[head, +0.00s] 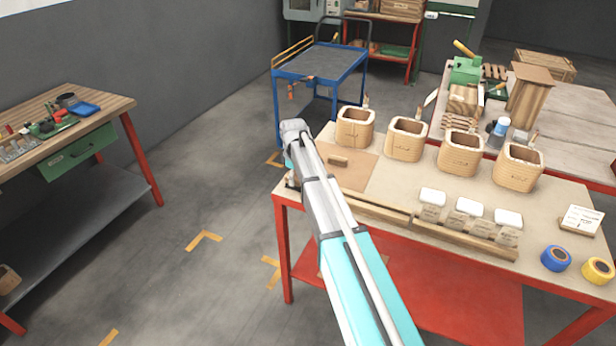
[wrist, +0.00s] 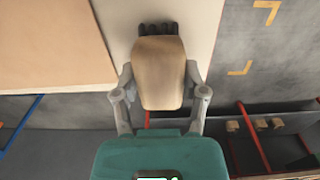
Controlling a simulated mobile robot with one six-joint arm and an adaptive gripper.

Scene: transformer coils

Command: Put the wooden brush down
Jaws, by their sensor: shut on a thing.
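The wooden brush (wrist: 160,70) is in my gripper (wrist: 160,82), with a finger on each side of its pale wooden body. Its dark bristles (wrist: 157,28) show at the far end in the wrist view. Below it in that view is the cream tabletop (wrist: 200,28) near the table's edge. In the head view my arm hides most of the gripper and the brush, at the left end of the red-legged table (head: 390,192). I cannot tell whether the brush touches the table.
A brown board (head: 350,177) with a small wooden block (head: 338,161) lies beside my gripper. Several coils (head: 461,153) stand along the back. A wooden rail (head: 455,236) and white-topped containers (head: 468,210) are in front. A blue cart (head: 322,62) stands behind.

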